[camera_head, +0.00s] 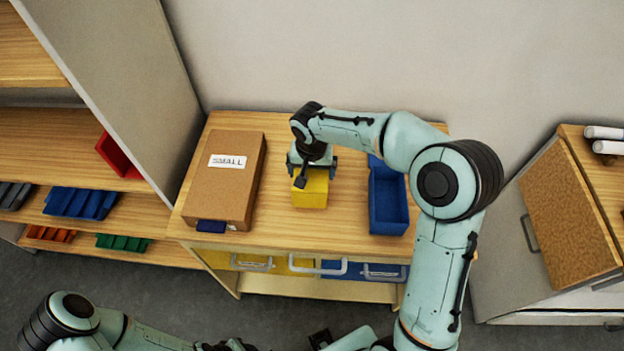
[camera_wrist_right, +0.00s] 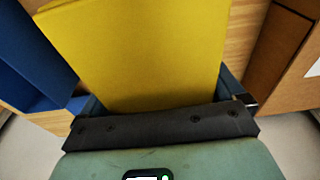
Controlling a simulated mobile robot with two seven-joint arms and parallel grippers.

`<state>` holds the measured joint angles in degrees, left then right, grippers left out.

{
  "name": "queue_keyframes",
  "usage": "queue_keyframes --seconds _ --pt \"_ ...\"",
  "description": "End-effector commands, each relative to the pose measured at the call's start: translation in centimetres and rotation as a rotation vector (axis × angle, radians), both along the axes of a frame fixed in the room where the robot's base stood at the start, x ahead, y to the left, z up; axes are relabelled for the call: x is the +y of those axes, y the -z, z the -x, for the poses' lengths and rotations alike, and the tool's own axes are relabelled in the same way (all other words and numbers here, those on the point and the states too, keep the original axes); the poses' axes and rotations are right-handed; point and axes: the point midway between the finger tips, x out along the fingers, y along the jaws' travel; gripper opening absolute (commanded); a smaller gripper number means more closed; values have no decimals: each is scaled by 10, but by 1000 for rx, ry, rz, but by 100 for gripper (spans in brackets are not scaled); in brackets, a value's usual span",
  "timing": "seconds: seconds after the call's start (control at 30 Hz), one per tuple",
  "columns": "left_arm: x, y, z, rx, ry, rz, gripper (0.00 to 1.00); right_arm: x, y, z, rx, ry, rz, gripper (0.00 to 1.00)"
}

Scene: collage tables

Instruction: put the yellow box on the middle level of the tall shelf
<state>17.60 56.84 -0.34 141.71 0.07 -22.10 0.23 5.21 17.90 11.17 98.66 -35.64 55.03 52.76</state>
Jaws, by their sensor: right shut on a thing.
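The yellow box (camera_head: 311,190) stands on the low wooden table, between a brown carton and a blue bin. My right gripper (camera_head: 312,168) reaches down on it from above and is shut on it. In the right wrist view the yellow box (camera_wrist_right: 140,50) fills the space between the fingers (camera_wrist_right: 165,100). The tall shelf (camera_head: 60,140) stands at the left, with several wooden levels and a grey side panel facing the table. My left arm lies along the bottom edge of the head view; its gripper is too cut off to read.
The brown carton (camera_head: 228,178) marked SMALL lies left of the box; the blue bin (camera_head: 388,200) stands right. A red bin (camera_head: 117,156) sits on a shelf level; blue (camera_head: 80,203), orange and green bins are lower. A cabinet (camera_head: 565,215) stands at the right.

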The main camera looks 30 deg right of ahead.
Motion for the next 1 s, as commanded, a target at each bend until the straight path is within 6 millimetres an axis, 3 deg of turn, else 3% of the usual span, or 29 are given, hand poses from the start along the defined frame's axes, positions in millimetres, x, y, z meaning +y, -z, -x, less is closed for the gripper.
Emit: queue_keyframes --seconds 0.37,0.77,0.8,1.0 --pt "0 3 2 2 0 0 43 0 43 0 0 -1 -1 63" --pt "0 8 5 6 0 0 43 0 48 0 -1 -1 0 63" --pt "0 7 4 5 0 -1 43 0 47 0 0 -1 -1 100" --pt "0 6 4 4 0 0 43 0 46 0 0 -1 -1 100"
